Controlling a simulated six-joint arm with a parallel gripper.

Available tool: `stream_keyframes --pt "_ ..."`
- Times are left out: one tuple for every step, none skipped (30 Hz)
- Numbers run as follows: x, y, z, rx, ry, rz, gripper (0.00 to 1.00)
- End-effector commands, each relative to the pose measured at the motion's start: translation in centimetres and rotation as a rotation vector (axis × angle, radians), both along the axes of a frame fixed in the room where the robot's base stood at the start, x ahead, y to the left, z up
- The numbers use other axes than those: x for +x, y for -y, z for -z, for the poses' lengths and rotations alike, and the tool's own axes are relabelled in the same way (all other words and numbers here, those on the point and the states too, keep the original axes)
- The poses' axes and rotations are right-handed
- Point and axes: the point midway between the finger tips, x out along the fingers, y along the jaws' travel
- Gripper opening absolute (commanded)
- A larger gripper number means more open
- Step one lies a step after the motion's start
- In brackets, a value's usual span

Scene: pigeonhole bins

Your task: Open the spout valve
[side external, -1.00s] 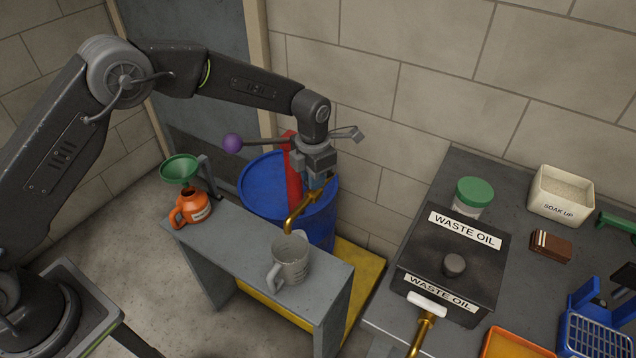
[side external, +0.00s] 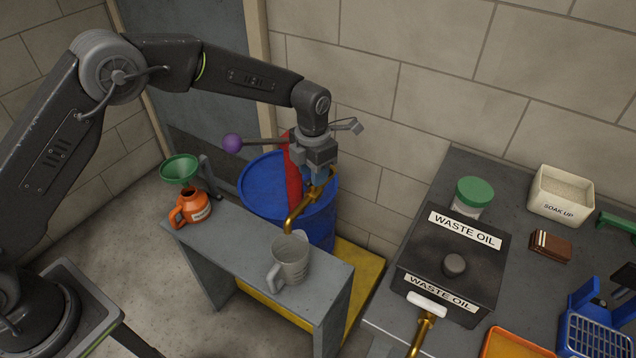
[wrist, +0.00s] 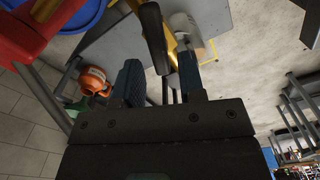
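A brass spout (side external: 297,212) reaches from the red pump (side external: 292,178) on the blue drum (side external: 258,180) down toward a grey metal jug (side external: 290,262) on the bench. In the wrist view the brass spout (wrist: 172,12) shows beyond the fingers. My gripper (side external: 316,184) points down at the upper part of the spout. In the wrist view my gripper (wrist: 160,75) has its two fingers apart. A dark lever-like part (wrist: 154,38) shows between them, perhaps the valve handle. I cannot tell whether the fingers touch it, and the valve is largely hidden in the side view.
A purple-knobbed lever (side external: 233,143) sticks out left of the pump. A black waste oil box (side external: 450,262) sits on the right table. A wall stands close behind the drum.

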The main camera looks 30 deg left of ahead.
Motion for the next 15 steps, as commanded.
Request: stream_keyframes --pt "0.01 0.00 -0.30 0.000 0.001 0.000 0.37" --pt "0.00 0.00 -0.38 0.000 0.001 0.000 0.37" --pt "-0.01 0.00 -0.41 0.000 0.000 0.000 0.37" --pt "-0.01 0.00 -0.39 0.000 0.000 0.000 0.37" --pt "-0.01 0.00 -0.38 0.000 0.000 0.000 0.37" --pt "-0.01 0.00 -0.37 0.000 0.000 0.000 0.37" --pt "-0.01 0.00 -0.37 0.000 0.000 0.000 0.37" --pt "-0.01 0.00 -0.36 0.000 0.000 0.001 0.37" --pt "-0.01 0.00 -0.36 0.000 -0.001 0.016 0.37" --pt "-0.01 0.00 -0.35 0.000 -0.001 0.038 0.37" --pt "-0.01 0.00 -0.35 0.000 -0.001 0.052 0.37" --pt "-0.01 0.00 -0.35 0.000 -0.001 0.052 0.37" --pt "-0.01 0.00 -0.34 0.000 -0.001 0.051 0.37" --pt "-0.02 -0.01 -0.34 0.000 -0.001 0.050 0.37" --pt "-0.02 -0.01 -0.34 0.000 -0.001 0.050 0.37"
